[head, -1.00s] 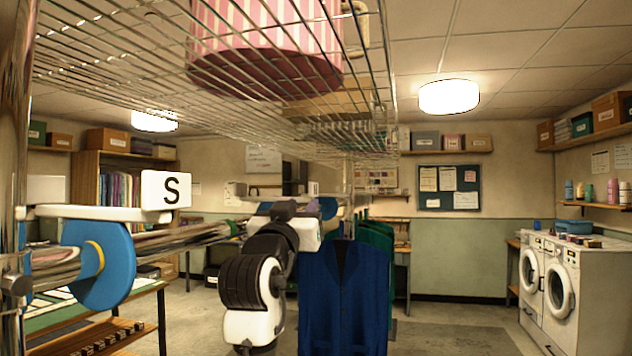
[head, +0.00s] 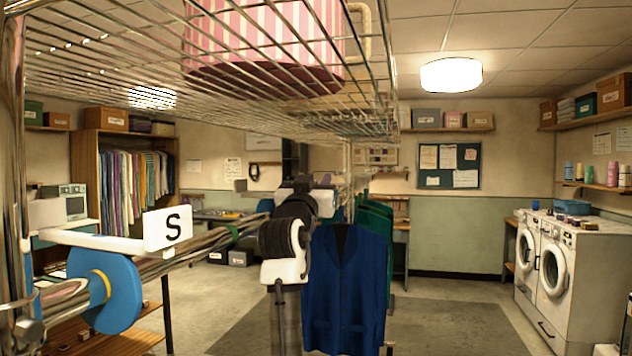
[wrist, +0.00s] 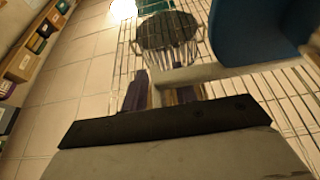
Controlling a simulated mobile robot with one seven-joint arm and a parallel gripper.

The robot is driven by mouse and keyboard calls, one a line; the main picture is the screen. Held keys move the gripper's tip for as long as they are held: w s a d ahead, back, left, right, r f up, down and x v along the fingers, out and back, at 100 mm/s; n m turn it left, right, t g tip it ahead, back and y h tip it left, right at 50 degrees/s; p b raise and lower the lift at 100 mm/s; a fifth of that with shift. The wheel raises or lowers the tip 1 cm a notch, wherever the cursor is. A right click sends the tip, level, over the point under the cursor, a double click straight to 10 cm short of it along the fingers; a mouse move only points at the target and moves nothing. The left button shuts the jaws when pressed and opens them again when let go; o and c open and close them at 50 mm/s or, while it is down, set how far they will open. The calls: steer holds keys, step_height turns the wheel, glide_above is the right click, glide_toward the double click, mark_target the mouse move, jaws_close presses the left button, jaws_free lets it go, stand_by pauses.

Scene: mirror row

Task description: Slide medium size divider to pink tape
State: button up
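A blue disc divider (head: 110,290) with a white arm and a white "S" plate (head: 168,229) hangs on the metal rail at the left of the head view. Farther along, a green band (head: 233,232) is on the rail, and a small blue shape (head: 265,206) shows just left of my arm. A blue disc (wrist: 262,30) fills the upper right of the wrist view, with a pale bar (wrist: 215,73) beside it; no letter shows there. I cannot make out a medium label or pink tape. My arm reaches the rail mid-picture; its fingers are hidden or unclear.
A blue cardigan (head: 345,285) hangs just right of my arm, with green garments (head: 376,235) behind. A wire shelf (head: 120,65) holding a pink striped box (head: 265,40) runs overhead. Washing machines (head: 560,265) stand at the right; floor between is open.

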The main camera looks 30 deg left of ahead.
jaws_close()
steer(key=w+a, duration=0.2)
steer(key=w, duration=0.5)
steer(key=shift+w, duration=0.35)
steer(key=shift+r, duration=0.1)
steer(key=shift+o, duration=0.3)
jaws_free()
